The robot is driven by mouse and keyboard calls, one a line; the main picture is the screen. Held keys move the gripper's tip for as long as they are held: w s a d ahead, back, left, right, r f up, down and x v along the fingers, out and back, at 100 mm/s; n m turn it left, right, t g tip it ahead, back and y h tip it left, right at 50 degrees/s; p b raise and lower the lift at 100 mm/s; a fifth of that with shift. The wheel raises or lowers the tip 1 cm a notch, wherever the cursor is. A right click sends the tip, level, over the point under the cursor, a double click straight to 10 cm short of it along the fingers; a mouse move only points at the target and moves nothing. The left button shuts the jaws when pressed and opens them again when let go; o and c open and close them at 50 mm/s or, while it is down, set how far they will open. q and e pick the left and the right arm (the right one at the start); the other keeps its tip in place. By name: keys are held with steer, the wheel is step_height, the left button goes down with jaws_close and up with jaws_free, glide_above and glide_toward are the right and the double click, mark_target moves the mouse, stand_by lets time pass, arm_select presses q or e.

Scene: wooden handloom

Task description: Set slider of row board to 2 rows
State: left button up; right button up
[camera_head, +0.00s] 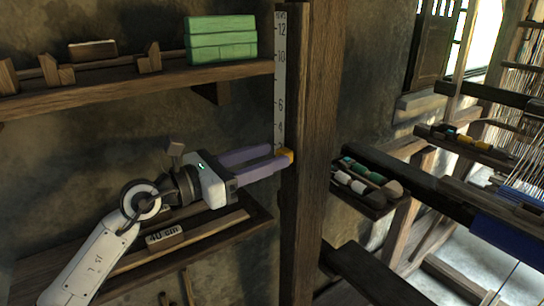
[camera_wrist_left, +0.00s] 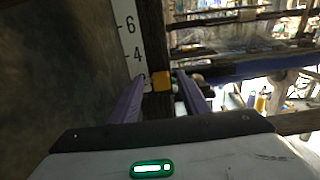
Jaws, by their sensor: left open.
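The row board is a white upright strip (camera_head: 281,70) with black numbers, fixed to a dark wooden post. Its slider is a small yellow-orange block (camera_head: 285,154) low on the strip, below the 4. In the left wrist view the slider (camera_wrist_left: 162,81) is beside a partly hidden mark under the 4 on the strip (camera_wrist_left: 131,40); it looks level with the 2. My left gripper (camera_head: 280,156) is open, its purple fingers reaching to the slider. In the wrist view the slider shows between the fingertips, with a gap on each side. My right gripper is not in view.
The wooden post (camera_head: 313,200) stands directly behind the slider. An upper shelf (camera_head: 150,90) holds a green box (camera_head: 221,39); a lower shelf (camera_head: 240,228) with a "40 cm" block (camera_head: 165,237) is under my left arm. Right of the post are a spool tray (camera_head: 372,207) and the loom.

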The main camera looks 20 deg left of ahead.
arm_select(q)
steer(key=b+v, duration=0.1)
steer(key=v, duration=0.7)
steer(key=shift+s+a+b, duration=0.15)
steer(key=shift+s+b, duration=0.1)
steer(key=shift+b, duration=0.1)
